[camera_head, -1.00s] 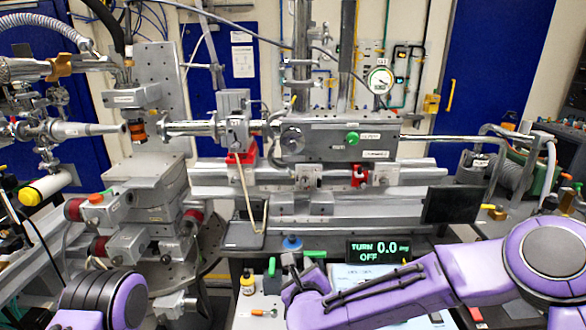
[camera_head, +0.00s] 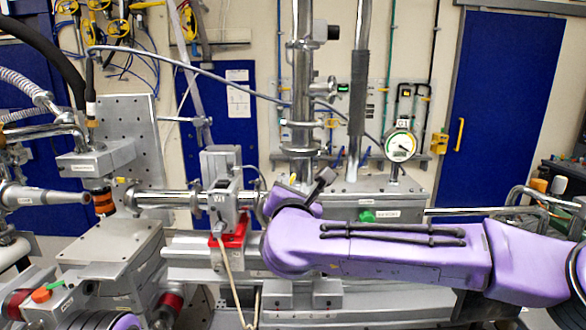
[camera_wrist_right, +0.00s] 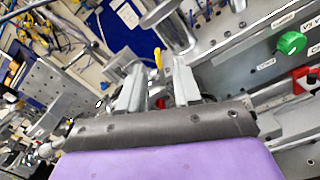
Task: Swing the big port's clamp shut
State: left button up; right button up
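The big port on the grey chamber (camera_head: 395,183) is mostly hidden behind my right arm; only a curved rim and thin loop (camera_head: 254,180) show beside it. A small yellow piece (camera_head: 292,180) stands up just behind my right gripper (camera_head: 316,186). In the right wrist view the yellow piece (camera_wrist_right: 158,58) shows between and beyond the two fingertips of my right gripper (camera_wrist_right: 158,78). The fingers are apart with nothing clearly held. I cannot tell whether the yellow piece belongs to the clamp or whether the clamp is open.
A valve body (camera_head: 222,190) with a red bracket (camera_head: 232,236) stands left of my right gripper. Vertical pipes (camera_head: 301,110) and a round gauge (camera_head: 400,146) rise behind it. A green knob (camera_wrist_right: 291,43) is on the chamber front. A sample stage (camera_head: 110,245) fills the left.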

aim_at(293, 178)
jog(key=shift+w+a+r+p, duration=0.1)
jog(key=shift+w+r+p, duration=0.3)
jog(key=shift+w+p, duration=0.2)
jog(key=shift+w+r+p, duration=0.4)
jog(key=shift+w+p, duration=0.15)
jog(key=shift+p, duration=0.05)
jog(key=w, duration=0.2)
jog(key=w+f+p, duration=0.1)
jog(key=w, duration=0.3)
jog(key=shift+f+p, duration=0.4)
jog(key=shift+s+r, duration=0.2)
jog(key=shift+s, duration=0.25)
jog(key=shift+s+r, duration=0.1)
jog(key=shift+s, duration=0.05)
jog(key=c, duration=0.3)
pick_arm(q)
jog(key=r, duration=0.3)
jog(key=s+r, duration=0.1)
jog(key=r, duration=0.1)
jog(key=shift+r, duration=0.2)
pick_arm(e)
grip_shut()
